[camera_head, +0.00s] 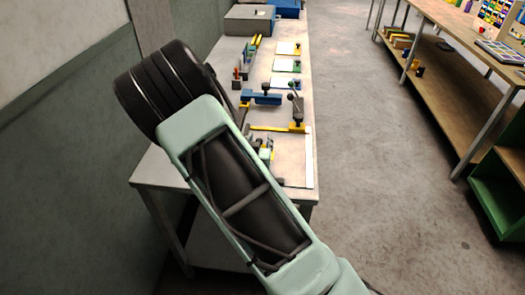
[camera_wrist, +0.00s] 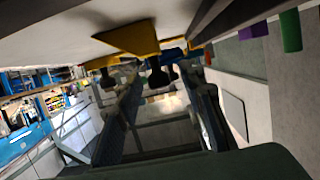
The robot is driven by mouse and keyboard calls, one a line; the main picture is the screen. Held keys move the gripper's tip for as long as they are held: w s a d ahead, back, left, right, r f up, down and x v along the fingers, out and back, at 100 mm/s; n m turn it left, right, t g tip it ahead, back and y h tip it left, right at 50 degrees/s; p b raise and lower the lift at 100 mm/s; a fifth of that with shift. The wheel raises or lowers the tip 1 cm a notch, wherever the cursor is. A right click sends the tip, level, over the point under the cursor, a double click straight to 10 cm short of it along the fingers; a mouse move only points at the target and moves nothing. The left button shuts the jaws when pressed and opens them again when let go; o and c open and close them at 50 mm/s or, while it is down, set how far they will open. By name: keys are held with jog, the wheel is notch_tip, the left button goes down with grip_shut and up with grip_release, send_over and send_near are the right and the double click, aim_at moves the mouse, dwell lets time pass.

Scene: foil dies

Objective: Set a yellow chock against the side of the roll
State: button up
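In the wrist view, my gripper (camera_wrist: 162,98) has its two fingers spread apart, and I see nothing held between them. A yellow angular piece (camera_wrist: 130,38) shows beyond the fingers against the pale bench surface, which lies at the top of this tilted view. I cannot tell whether it is a chock or part of a tool. In the head view, my arm covers the near left of the bench and hides most of my gripper. A yellow-based dark tool (camera_head: 297,126) stands near the bench's right edge. I cannot make out the roll in either view.
The long pale bench (camera_head: 309,150) runs away along the wall. A blue tool (camera_head: 262,98) and several small dies stand on it; a grey box (camera_head: 249,19) is at its far end. Open floor (camera_head: 380,150) separates it from a wooden shelf table (camera_head: 440,95) at right.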

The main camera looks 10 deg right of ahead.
jog(key=shift+c, duration=0.4)
grip_shut()
jog(key=shift+r, duration=0.1)
